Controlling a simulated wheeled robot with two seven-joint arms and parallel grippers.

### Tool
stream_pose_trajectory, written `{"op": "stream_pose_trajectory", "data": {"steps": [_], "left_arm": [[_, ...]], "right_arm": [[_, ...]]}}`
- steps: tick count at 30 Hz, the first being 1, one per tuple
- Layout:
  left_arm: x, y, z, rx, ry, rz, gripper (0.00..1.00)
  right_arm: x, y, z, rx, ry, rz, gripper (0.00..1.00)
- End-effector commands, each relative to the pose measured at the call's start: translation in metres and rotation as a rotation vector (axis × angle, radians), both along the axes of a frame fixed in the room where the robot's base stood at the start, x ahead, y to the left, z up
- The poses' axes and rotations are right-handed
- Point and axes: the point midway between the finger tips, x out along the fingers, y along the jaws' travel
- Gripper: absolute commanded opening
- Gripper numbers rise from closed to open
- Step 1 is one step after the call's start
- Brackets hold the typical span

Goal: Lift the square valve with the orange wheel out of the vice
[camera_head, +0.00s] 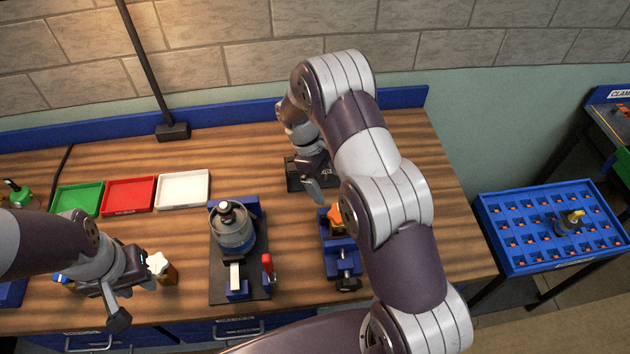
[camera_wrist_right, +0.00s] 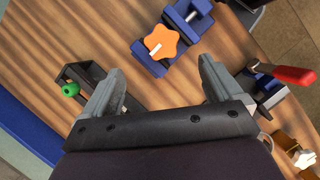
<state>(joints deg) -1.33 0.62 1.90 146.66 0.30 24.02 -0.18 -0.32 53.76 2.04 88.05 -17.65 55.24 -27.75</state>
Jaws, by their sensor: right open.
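The orange star-shaped wheel (camera_head: 335,218) of the valve sits in the blue vice (camera_head: 344,262), partly behind my right arm in the head view. In the right wrist view the orange wheel (camera_wrist_right: 160,43) lies between the blue jaws of the vice (camera_wrist_right: 150,60); the valve body under it is mostly hidden. My right gripper (camera_head: 314,182) is open and empty, above the table just behind the vice. Its spread fingers (camera_wrist_right: 160,85) show in the right wrist view, with the wheel beyond them. My left gripper (camera_head: 133,300) looks open and empty at the table's front left.
A white-knobbed part (camera_head: 158,266) stands beside my left gripper. A press with a red lever (camera_head: 267,266) stands left of the vice. A black stand (camera_head: 293,182) is by my right gripper. Green (camera_head: 78,199), red (camera_head: 128,195) and white (camera_head: 182,189) trays lie at the back left. A blue rack (camera_head: 510,262) stands right.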

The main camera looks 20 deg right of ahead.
Motion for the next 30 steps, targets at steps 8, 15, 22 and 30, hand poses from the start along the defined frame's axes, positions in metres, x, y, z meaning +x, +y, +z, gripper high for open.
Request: {"op": "stream_pose_trajectory", "data": {"steps": [8,15,22,30], "left_arm": [[0.000,0.000,-0.078,0.000,0.001,0.000,0.34],[0.000,0.000,-0.088,0.000,0.000,0.000,0.34],[0.000,0.000,-0.079,0.000,0.000,0.000,0.34],[0.000,0.000,-0.080,0.000,0.000,0.000,0.34]], "right_arm": [[-0.014,-0.012,-0.062,0.001,-0.004,-0.001,0.93],[-0.030,-0.025,-0.095,0.002,-0.001,-0.001,0.93],[-0.036,-0.030,-0.113,0.002,-0.004,-0.002,0.93],[-0.036,-0.030,-0.115,0.002,-0.005,-0.001,0.83]]}}
